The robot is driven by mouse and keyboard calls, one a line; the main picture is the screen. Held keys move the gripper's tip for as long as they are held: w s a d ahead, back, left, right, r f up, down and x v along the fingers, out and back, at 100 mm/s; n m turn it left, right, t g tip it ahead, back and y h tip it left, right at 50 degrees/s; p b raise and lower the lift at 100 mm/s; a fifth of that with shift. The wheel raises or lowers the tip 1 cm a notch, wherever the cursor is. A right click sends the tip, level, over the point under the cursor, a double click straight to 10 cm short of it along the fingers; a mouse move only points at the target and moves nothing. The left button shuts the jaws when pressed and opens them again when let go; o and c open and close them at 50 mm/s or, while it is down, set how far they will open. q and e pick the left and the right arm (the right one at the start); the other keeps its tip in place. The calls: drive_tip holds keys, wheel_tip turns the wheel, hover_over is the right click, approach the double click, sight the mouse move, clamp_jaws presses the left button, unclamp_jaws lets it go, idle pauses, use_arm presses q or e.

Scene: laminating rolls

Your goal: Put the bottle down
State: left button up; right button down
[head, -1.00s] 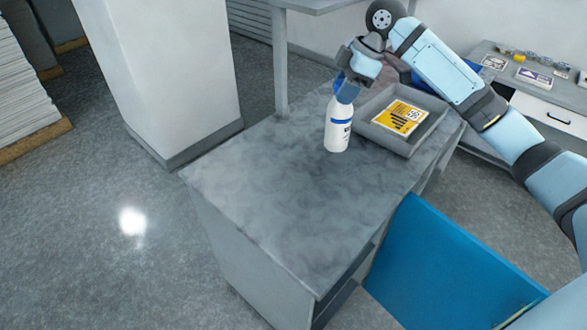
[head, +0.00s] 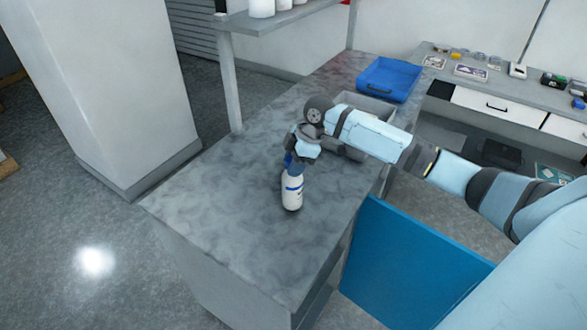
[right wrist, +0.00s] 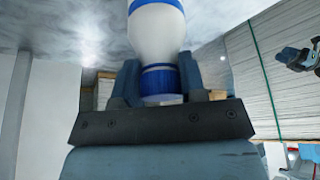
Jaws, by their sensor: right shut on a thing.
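A white bottle with blue bands (head: 292,193) is upright at the grey table (head: 215,215), near its middle; whether its base touches the top I cannot tell for sure. My right gripper (head: 292,168) is above it, shut on its neck. In the right wrist view, the gripper (right wrist: 158,85) has one finger on each side of the bottle's blue neck (right wrist: 158,80), and the bottle's white body (right wrist: 157,32) extends toward the top of the picture. My left gripper is in neither view.
A blue tray (head: 390,76) and a grey tray (head: 375,104), partly hidden by my arm, are farther back on the table. A shelf (head: 270,22) with white containers stands behind the left edge. The table's front left is clear.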

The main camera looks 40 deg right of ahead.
wheel_tip(320, 180, down, 2)
drive_tip(key=shift+f, duration=0.15)
drive_tip(key=c, duration=0.6)
unclamp_jaws()
drive_tip(key=shift+f, duration=0.1)
drive_tip(key=b+v, duration=0.1)
drive_tip(key=v, duration=1.1)
drive_tip(key=shift+s+a, duration=0.1)
